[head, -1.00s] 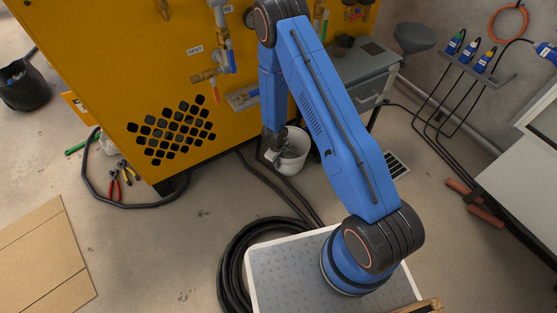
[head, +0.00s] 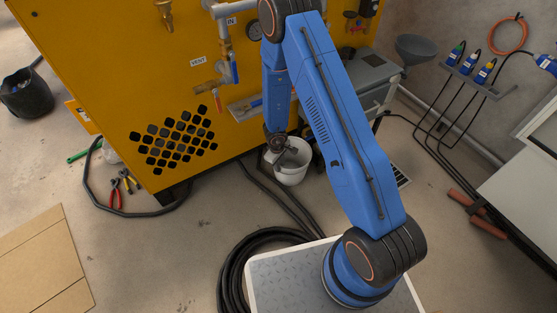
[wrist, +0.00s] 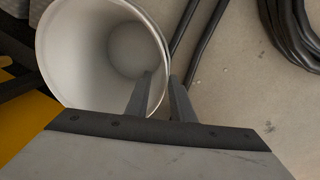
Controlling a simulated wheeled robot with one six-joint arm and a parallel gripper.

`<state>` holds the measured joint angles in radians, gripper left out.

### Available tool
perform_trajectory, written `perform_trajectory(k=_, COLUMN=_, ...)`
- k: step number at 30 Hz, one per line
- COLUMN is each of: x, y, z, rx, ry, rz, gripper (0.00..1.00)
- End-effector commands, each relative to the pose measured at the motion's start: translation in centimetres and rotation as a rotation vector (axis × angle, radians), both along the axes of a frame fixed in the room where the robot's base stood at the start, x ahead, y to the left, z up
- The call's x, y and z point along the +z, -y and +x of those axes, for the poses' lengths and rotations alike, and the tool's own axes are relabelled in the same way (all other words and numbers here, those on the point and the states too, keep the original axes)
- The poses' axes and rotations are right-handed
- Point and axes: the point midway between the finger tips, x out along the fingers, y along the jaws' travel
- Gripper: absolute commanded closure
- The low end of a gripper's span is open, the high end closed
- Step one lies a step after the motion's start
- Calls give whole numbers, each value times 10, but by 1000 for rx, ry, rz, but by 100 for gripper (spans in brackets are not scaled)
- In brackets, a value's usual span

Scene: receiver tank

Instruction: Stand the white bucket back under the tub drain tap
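The white bucket (head: 292,172) stands upright on the floor by the lower right corner of the yellow cabinet. It looks empty in the wrist view (wrist: 75,45). My gripper (head: 282,152) is at the bucket's rim. In the wrist view my gripper (wrist: 160,76) straddles the rim, one finger inside the bucket and one outside. A gap shows between the fingers, wider than the thin wall, so it looks open. A grey tub-like unit (head: 372,72) stands behind my arm. I cannot make out its drain tap, which may be hidden by my arm.
Black hoses run over the floor beside the bucket to a coil (head: 235,262). A floor grate (head: 402,175) lies right of my arm. The yellow cabinet (head: 110,70) rises close behind the bucket. Pliers (head: 116,195) and cardboard (head: 40,262) lie on the left.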

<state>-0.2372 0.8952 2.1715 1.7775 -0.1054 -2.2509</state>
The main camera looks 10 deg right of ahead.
Motion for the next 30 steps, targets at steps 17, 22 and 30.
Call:
perform_trajectory(k=17, x=41, y=-3, z=-3, rx=-1, ry=1, rz=-1, gripper=78)
perform_trajectory(k=22, x=47, y=-4, z=-4, rx=-1, ry=0, rz=0, gripper=78)
perform_trajectory(k=30, x=48, y=-4, z=-4, rx=0, ry=-1, rz=1, gripper=78)
